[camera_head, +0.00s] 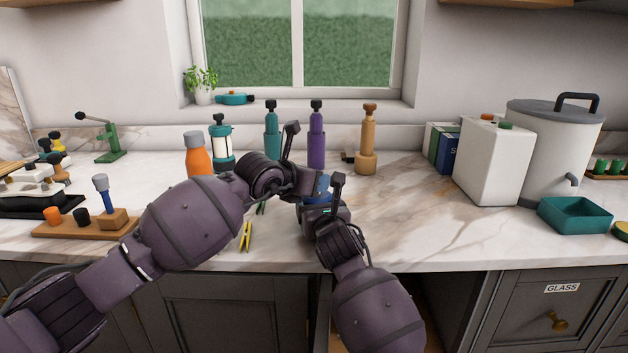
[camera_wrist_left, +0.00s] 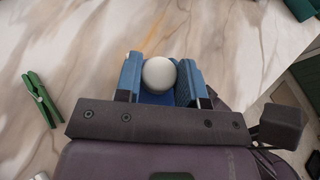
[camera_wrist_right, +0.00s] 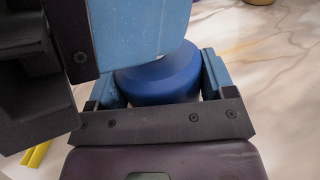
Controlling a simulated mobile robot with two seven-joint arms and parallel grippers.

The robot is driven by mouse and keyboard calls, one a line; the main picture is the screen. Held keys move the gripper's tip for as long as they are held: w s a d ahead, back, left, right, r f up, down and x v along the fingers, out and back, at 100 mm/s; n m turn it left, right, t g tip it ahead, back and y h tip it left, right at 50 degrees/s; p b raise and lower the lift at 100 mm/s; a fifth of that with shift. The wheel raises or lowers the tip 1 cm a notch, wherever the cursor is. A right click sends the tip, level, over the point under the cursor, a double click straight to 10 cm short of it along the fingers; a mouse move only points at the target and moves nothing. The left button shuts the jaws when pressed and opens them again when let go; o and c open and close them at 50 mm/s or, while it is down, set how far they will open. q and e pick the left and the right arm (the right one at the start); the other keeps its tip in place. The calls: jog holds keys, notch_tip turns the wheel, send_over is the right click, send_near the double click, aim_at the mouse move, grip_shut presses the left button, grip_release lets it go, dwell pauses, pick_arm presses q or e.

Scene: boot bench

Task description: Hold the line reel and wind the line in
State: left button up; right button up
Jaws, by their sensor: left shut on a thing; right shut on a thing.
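The line reel is a round blue body (camera_wrist_right: 158,82), seen in the right wrist view between the fingers of my right gripper (camera_wrist_right: 160,92). My right gripper is shut on it from the near side, low over the counter. A pale round knob (camera_wrist_left: 159,74) shows in the left wrist view between the blue fingers of my left gripper (camera_wrist_left: 160,82), which is shut on it. In the head view my left gripper (camera_head: 318,186) is just above the right one, and the two hide most of the reel. The line itself cannot be made out.
A yellow clothespin (camera_head: 246,236) and a green clothespin (camera_wrist_left: 40,98) lie left of the grippers. Orange (camera_head: 199,155), teal (camera_head: 271,140), purple (camera_head: 317,140) and tan (camera_head: 368,140) bottles stand behind.

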pick_arm(q)
jog(key=shift+f+m+g+h, duration=0.1)
jog(key=shift+m+g+h, duration=0.4)
jog(key=shift+m+g, duration=0.1)
jog(key=shift+w+a+m+g+h, duration=0.1)
jog(key=shift+w+m+g+h, duration=0.05)
jog(key=shift+m+g+h, duration=0.95)
jog(key=shift+w+m+g+h, duration=0.15)
jog(key=shift+m+g+h, duration=0.55)
jog(key=shift+m+g, duration=1.5)
jog(key=shift+g, duration=0.1)
jog(key=o, duration=0.9)
jog(key=shift+o, duration=0.2)
jog(key=v, duration=1.2)
jog(key=shift+f, duration=0.15)
